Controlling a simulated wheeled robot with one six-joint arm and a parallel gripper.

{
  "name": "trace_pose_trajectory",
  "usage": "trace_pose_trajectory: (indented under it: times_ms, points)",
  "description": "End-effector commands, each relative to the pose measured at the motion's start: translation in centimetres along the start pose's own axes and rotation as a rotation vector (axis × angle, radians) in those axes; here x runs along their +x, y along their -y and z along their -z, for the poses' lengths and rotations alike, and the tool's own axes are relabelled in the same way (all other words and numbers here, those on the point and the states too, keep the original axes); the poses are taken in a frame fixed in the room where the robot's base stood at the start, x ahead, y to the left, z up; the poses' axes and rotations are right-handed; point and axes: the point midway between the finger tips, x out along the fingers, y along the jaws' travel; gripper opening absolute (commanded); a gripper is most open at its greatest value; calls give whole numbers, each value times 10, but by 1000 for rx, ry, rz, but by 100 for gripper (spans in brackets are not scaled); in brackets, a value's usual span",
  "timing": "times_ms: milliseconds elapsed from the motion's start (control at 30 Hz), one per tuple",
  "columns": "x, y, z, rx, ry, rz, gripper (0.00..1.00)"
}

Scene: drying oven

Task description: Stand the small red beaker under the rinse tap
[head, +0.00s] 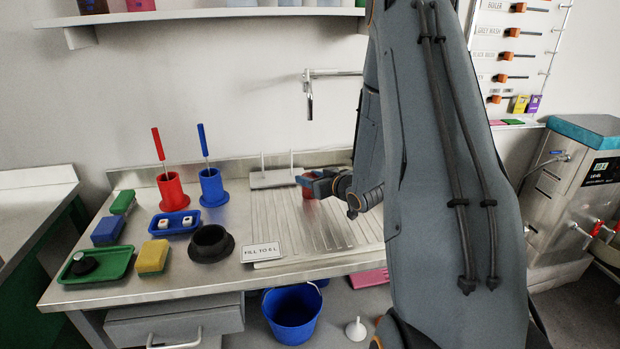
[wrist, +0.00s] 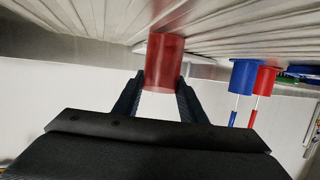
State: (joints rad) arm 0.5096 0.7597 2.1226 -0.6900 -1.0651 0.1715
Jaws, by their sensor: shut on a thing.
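The small red beaker (head: 307,191) is over the ribbed steel drainer (head: 290,225), mostly hidden by my gripper (head: 318,181) in the head view. In the wrist view, which looks upside down, the red beaker (wrist: 165,60) sits between the two dark fingers of my gripper (wrist: 162,84), which are shut on it. It looks upright, its base at or close to the drainer; I cannot tell whether it touches. The rinse tap (head: 309,92) comes out of the back wall, and its spout hangs above the beaker in the head picture.
Red (head: 172,190) and blue (head: 212,187) holders with handled tools stand left of the drainer.

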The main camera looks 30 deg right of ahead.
Motion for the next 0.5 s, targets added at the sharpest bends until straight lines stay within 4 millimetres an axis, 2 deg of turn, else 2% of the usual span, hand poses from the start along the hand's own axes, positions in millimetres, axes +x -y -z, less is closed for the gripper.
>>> trace_pose_trajectory:
  times_ms: [33,133,500]
  points:
    - [0,0,-2,0,0,0,39]
    - [0,0,-1,0,0,0,56]
    - [-1,0,3,0,0,0,56]
